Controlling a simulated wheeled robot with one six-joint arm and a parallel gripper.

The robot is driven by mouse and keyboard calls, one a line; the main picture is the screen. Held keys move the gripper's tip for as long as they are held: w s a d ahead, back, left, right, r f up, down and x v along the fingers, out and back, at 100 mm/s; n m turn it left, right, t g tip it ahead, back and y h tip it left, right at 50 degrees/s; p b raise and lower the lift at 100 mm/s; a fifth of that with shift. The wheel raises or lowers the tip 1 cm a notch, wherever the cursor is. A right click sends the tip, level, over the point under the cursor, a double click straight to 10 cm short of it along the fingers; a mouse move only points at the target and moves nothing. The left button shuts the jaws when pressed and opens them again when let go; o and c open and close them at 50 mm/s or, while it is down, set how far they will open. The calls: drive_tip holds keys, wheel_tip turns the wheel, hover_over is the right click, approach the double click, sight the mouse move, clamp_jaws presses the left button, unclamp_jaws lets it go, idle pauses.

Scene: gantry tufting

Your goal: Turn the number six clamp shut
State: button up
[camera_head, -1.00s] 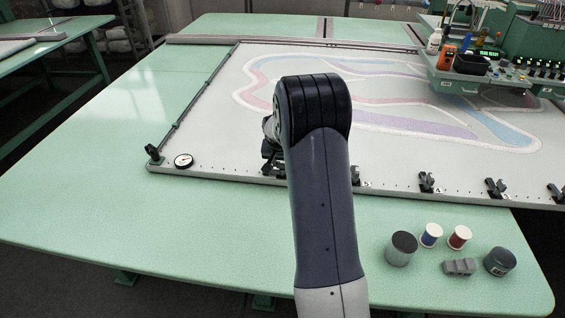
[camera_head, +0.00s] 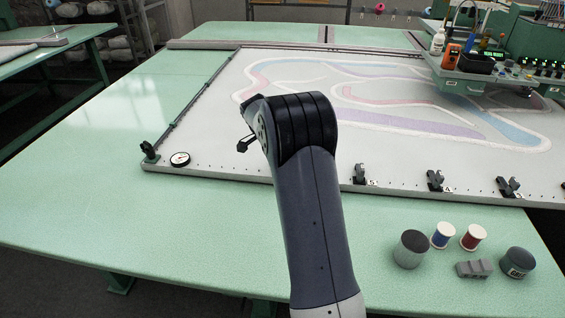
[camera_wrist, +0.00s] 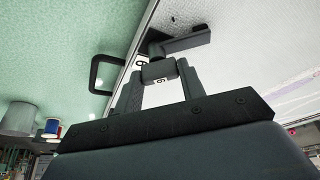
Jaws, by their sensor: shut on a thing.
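In the wrist view the number six clamp shows as a dark grey lever arm (camera_wrist: 187,40) above a block (camera_wrist: 158,70) on the edge of the pale frame. A white label with a 6 (camera_wrist: 141,62) sits beside it. My gripper (camera_wrist: 158,78) has its two fingers on either side of the block and is shut on it. The lever arm points up and right in this view, over the white cloth. In the head view my arm hides the clamp, and the gripper's fingertips cannot be made out there.
Other clamps stand along the frame's near edge, among them number five (camera_head: 360,174) and number four (camera_head: 435,181). A round dial (camera_head: 180,159) lies at the left corner. Thread spools (camera_head: 473,237) and jars (camera_head: 411,249) stand at front right. The green table's left side (camera_head: 90,170) is clear.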

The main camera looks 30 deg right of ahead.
drive_tip(key=m+g, duration=0.1)
drive_tip(key=m, duration=0.3)
drive_tip(key=shift+w+m+g+p, duration=0.15)
drive_tip(key=shift+m+g+p, duration=0.15)
drive_tip(key=shift+g, duration=0.1)
drive_tip(key=shift+w+m+g+y+p, duration=0.1)
drive_tip(key=shift+m+g+y+p, duration=0.5)
drive_tip(key=shift+m, duration=1.4)
drive_tip(key=o, duration=1)
drive_tip(key=v, duration=1)
drive_tip(key=shift+w+a+r+p, duration=0.2)
drive_tip(key=shift+r+p, duration=0.05)
drive_tip(key=shift+p, duration=0.2)
drive_tip(key=shift+f, duration=0.1)
